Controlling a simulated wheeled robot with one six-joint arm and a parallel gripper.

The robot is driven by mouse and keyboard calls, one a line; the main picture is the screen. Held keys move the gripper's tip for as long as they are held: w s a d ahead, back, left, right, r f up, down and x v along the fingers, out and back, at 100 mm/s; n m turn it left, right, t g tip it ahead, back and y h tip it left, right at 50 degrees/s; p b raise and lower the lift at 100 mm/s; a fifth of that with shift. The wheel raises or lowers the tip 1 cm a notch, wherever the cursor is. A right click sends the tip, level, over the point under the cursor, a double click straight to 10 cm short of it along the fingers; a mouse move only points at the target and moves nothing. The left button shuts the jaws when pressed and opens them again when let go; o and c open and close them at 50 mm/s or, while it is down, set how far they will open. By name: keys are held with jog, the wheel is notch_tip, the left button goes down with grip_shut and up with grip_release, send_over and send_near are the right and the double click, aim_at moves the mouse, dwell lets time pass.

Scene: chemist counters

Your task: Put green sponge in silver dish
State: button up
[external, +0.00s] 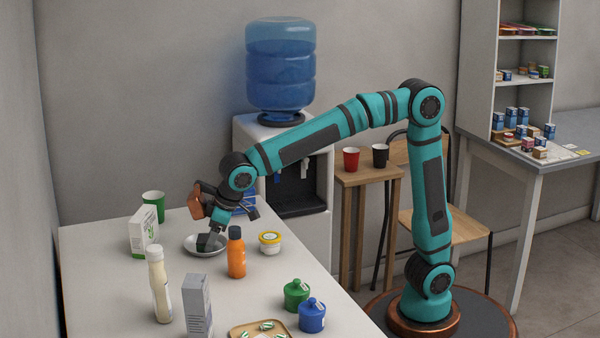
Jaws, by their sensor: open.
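The silver dish (190,246) is a shallow round dish on the white counter, left of the orange bottle. A dark green block, seemingly the green sponge (205,242), shows at the dish, small and partly covered by my gripper. It appears to rest inside the dish. My gripper (212,235) points down over the dish with its jaws open, right at the sponge. Whether a finger still touches the sponge cannot be told at this size.
An orange bottle (236,257) and a yellow-lidded tub (270,243) stand close right of the dish. A green cup (154,205) and white carton (143,235) are left. A cream bottle (159,288), grey box (198,308), green jar (296,294), blue jar (312,316) and tray (238,333) are nearer.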

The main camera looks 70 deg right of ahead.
jog(key=v, duration=1.2)
jog(key=shift+r, duration=0.15)
jog(key=s+d+r+m+t+y, duration=0.1)
jog(key=s+d+r+t, duration=0.2)
jog(key=d, duration=1)
jog(key=d+r+m+t+y, duration=0.1)
jog(key=d+r+t, duration=0.35)
jog(key=d, duration=0.75)
jog(key=s+d+r+m+t+h, duration=0.1)
jog(key=s+d+t+h, duration=0.1)
jog(key=s+d, duration=0.5)
jog(key=s+d+r+m+t+h, duration=0.1)
jog(key=s+d+r+t, duration=0.1)
jog(key=s+d, duration=0.6)
jog(key=d+t, duration=0.1)
jog(key=d, duration=0.2)
jog(key=shift+d+t+h, duration=0.2)
jog(key=shift+t+h, duration=0.15)
jog(key=shift+h, duration=0.05)
